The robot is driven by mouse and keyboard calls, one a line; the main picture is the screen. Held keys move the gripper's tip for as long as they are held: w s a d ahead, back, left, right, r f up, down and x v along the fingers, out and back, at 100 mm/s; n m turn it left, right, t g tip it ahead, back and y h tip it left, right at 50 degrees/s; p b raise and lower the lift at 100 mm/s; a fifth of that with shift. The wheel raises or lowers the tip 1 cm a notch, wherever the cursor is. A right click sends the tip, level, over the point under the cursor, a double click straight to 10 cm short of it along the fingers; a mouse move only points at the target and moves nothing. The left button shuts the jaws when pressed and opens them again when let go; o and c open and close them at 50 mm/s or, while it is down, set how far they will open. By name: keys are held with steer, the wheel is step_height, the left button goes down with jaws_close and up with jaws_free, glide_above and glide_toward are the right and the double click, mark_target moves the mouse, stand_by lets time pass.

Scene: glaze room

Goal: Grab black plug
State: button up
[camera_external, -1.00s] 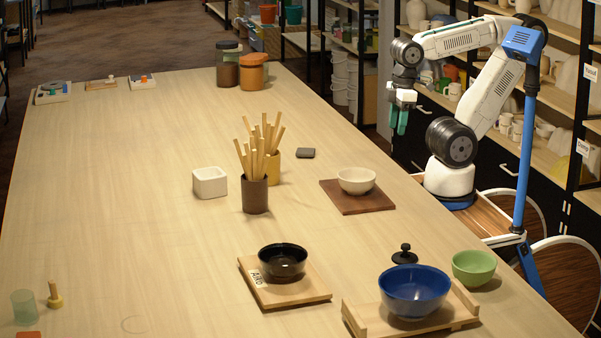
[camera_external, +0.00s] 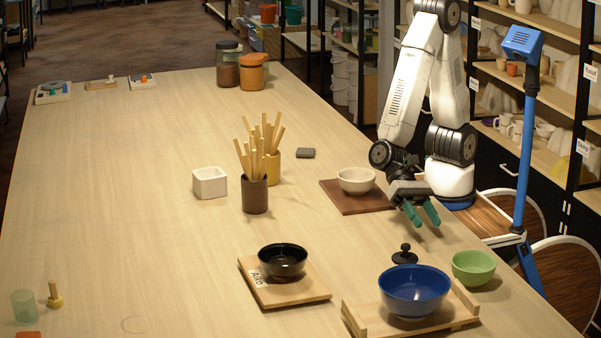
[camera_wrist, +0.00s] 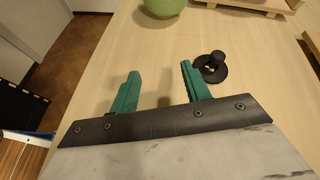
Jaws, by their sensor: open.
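The black plug (camera_external: 405,254) is a round black disc with a knob on top. It stands upright on the table, behind the blue bowl. In the wrist view the plug (camera_wrist: 212,67) lies just beyond and to the right of the right fingertip. My gripper (camera_external: 423,218) has green fingers and hangs above the table, a little above and behind the plug in the external view. In the wrist view my gripper (camera_wrist: 160,80) is open with nothing between its fingers.
A green bowl (camera_external: 473,267) and a blue bowl (camera_external: 414,290) on a wooden tray (camera_external: 464,318) stand close to the plug. A cream bowl (camera_external: 356,180) sits on a brown board (camera_external: 342,204) near my gripper. A black bowl (camera_external: 283,260) is further left. The left tabletop is mostly clear.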

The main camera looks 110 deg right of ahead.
mark_target(405, 243)
steer(key=w+m+t, duration=0.1)
steer(key=w+m, duration=0.1)
steer(key=w+m+t, duration=0.1)
steer(key=w+m, duration=0.1)
steer(key=w+m+t, duration=0.1)
steer(key=w+t, duration=0.1)
steer(key=shift+a+r+m+y, duration=0.15)
steer(key=shift+a+m+y, duration=0.15)
steer(key=shift+a+m, duration=0.1)
steer(key=shift+w+a+m, duration=0.1)
steer(key=shift+w+m, duration=0.1)
steer(key=shift+m, duration=0.1)
steer(key=x, duration=0.7)
steer(key=shift+w+a, duration=0.2)
steer(key=shift+w, duration=0.15)
jaws_close()
